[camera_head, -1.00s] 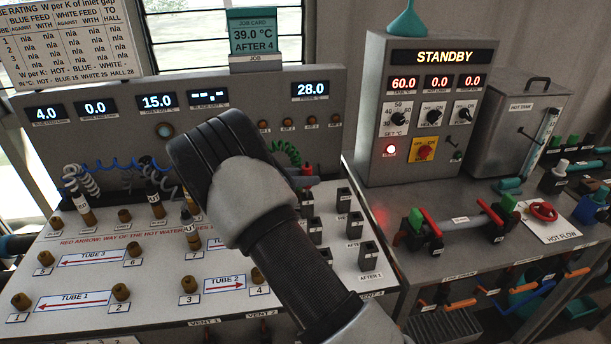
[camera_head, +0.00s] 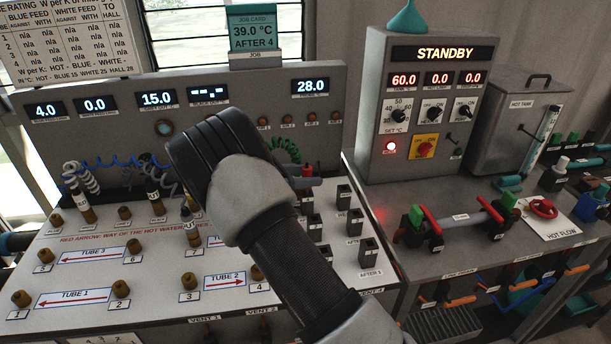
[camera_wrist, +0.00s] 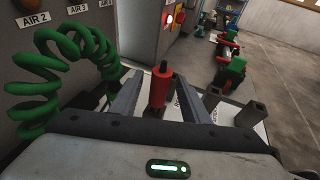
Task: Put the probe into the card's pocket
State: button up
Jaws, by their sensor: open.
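The job card (camera_head: 252,28) on top of the panel reads 39.0 °C, AFTER 4. The probe (camera_wrist: 160,84) has a red handle and stands between the two fingers of my gripper (camera_wrist: 160,92) in the wrist view. The fingers are apart, with a gap visible beside the handle. The probe's red top (camera_head: 307,170) also shows in the head view, just past my wrist, which hides most of the gripper. A green coiled cord (camera_wrist: 62,70) hangs left of it. Dark square pockets (camera_head: 368,251) stand in rows on the bench's right side; the AFTER 4 label is not readable.
Several brown-capped ports (camera_head: 121,289) and probes on coiled cords (camera_head: 152,183) occupy the white bench top. The display panel (camera_head: 235,90) rises behind. The STANDBY control box (camera_head: 420,150) and hot tank (camera_head: 515,130) stand right, with valves (camera_head: 497,218) in front.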

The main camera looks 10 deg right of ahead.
jog(key=s+a+r+p, duration=0.1)
jog(key=a+r+p, duration=0.2)
jog(key=r+p, duration=0.1)
jog(key=shift+s+a+r, duration=0.15)
jog(key=shift+a+r, duration=0.25)
jog(key=shift+r, duration=0.3)
jog(key=v, duration=1.7)
jog(key=shift+a+b, duration=0.2)
jog(key=shift+b, duration=0.2)
jog(key=shift+s, duration=0.1)
dwell(0.4)
